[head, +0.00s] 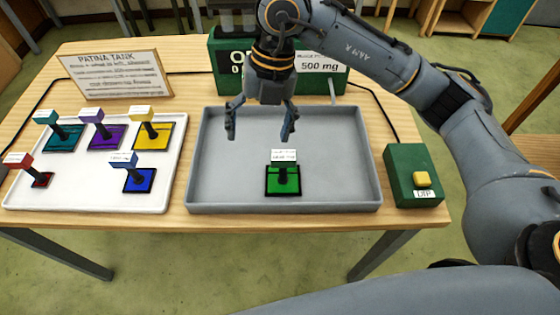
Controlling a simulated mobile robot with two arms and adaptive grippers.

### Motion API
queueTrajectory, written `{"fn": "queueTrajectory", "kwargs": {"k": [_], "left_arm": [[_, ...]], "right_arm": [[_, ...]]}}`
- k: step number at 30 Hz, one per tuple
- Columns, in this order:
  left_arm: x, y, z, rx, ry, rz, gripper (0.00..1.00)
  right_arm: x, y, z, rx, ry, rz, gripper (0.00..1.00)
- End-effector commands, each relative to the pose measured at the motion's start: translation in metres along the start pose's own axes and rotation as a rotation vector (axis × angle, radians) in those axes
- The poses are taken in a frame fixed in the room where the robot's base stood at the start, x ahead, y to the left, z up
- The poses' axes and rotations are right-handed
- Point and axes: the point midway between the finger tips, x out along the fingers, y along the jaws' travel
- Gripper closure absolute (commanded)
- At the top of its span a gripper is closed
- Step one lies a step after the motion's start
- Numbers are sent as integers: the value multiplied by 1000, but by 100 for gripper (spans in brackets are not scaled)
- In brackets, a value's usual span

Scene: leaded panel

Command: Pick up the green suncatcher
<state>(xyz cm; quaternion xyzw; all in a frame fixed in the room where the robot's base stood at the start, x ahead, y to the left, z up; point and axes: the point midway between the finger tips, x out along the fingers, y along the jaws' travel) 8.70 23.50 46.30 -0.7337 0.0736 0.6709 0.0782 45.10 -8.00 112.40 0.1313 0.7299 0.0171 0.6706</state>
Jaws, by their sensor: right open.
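The green suncatcher (283,182) is a green square with a dark edge, a dark upright stem and a white label on top. It sits in the grey tank (230,184), near its front wall. My right gripper (260,134) is open and empty, pointing down over the tank. It is behind and slightly left of the suncatcher, apart from it. My left gripper is not in view.
A white tray (85,193) at left holds several coloured suncatchers. A wooden sign (115,75) and a green box with displays (322,66) stand behind. A green box with a yellow button (413,175) stands right of the tank. The tank's left part is bare.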

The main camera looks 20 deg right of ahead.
Motion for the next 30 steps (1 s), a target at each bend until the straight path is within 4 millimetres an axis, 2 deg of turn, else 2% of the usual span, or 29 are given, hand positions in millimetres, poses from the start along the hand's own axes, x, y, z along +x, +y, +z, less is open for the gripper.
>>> {"fn": "queueTrajectory", "kwargs": {"k": [1, 3, 7, 19, 26, 30], "left_arm": [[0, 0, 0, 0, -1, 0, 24], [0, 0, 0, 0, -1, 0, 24], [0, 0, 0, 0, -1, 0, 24], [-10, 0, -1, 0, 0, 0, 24], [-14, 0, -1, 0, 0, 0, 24], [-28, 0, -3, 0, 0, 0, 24]], "right_arm": [[-9, -15, 11, 39, -43, -70, 19], [-18, -30, 20, 83, -82, -142, 19], [-21, -44, 26, 120, -111, -198, 19], [43, -57, 31, 121, -107, -200, 19], [60, -61, 32, 118, -109, -199, 19], [76, -67, 29, 119, -105, -200, 19]]}}
